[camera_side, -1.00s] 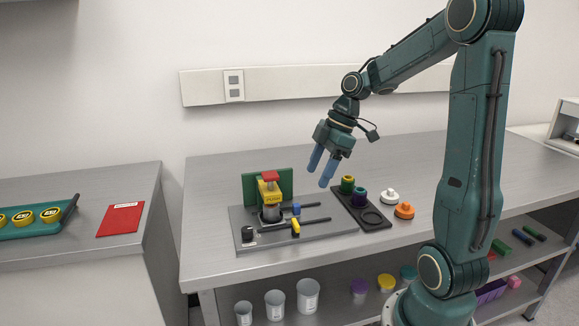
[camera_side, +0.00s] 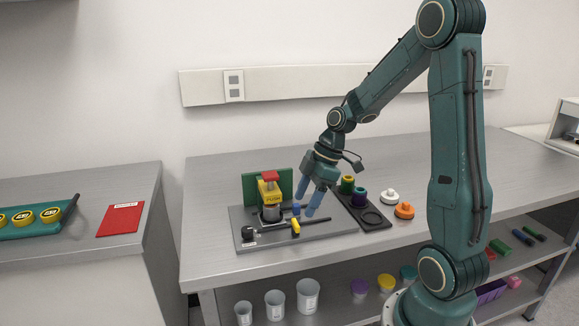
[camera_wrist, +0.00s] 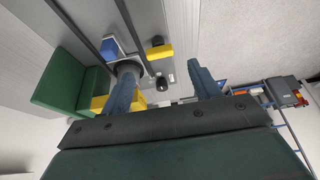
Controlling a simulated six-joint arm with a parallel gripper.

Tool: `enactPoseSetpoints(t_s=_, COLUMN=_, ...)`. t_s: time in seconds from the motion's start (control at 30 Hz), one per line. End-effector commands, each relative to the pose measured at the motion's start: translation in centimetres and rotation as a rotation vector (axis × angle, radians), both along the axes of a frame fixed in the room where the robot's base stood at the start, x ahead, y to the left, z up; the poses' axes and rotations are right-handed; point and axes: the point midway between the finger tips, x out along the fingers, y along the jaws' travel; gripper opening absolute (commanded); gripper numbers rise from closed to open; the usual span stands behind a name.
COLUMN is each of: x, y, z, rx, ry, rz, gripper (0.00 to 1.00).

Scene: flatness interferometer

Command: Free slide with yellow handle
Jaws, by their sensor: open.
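The slide's yellow handle (camera_side: 295,228) stands on the front rail of the grey fixture plate (camera_side: 335,226). In the wrist view the yellow handle (camera_wrist: 159,52) shows just beyond and between my fingers. A blue handle (camera_side: 296,210) sits on the rail behind it; it also shows in the wrist view (camera_wrist: 109,48). My gripper (camera_side: 308,198) is open and empty, above the plate's right half, up and to the right of the yellow handle. The blue fingers point down and left, apart from the yellow handle.
A yellow block marked PUSH (camera_side: 270,194) with a red top stands before a green back plate (camera_side: 286,182). A black knob (camera_side: 247,233) is at the plate's front left. A dark tray (camera_side: 373,222) with green and purple rings lies right of the plate. White and orange knobs (camera_side: 404,210) lie farther right.

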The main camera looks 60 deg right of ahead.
Motion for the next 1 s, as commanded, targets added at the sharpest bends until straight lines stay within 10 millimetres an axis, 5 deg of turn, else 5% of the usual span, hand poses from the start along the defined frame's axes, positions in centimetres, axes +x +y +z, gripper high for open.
enactPoseSetpoints(t_s=0.4, x=1.3, y=1.4, z=-4.7, rx=0.002, ry=0.003, rz=0.000, gripper=0.62)
enactPoseSetpoints(t_s=0.87, x=1.6, y=1.6, z=-5.4, rx=0.000, ry=0.001, rz=-0.001, gripper=0.62)
enactPoseSetpoints(t_s=1.0, x=1.6, y=1.6, z=-5.4, rx=0.000, ry=0.001, rz=-0.001, gripper=0.36)
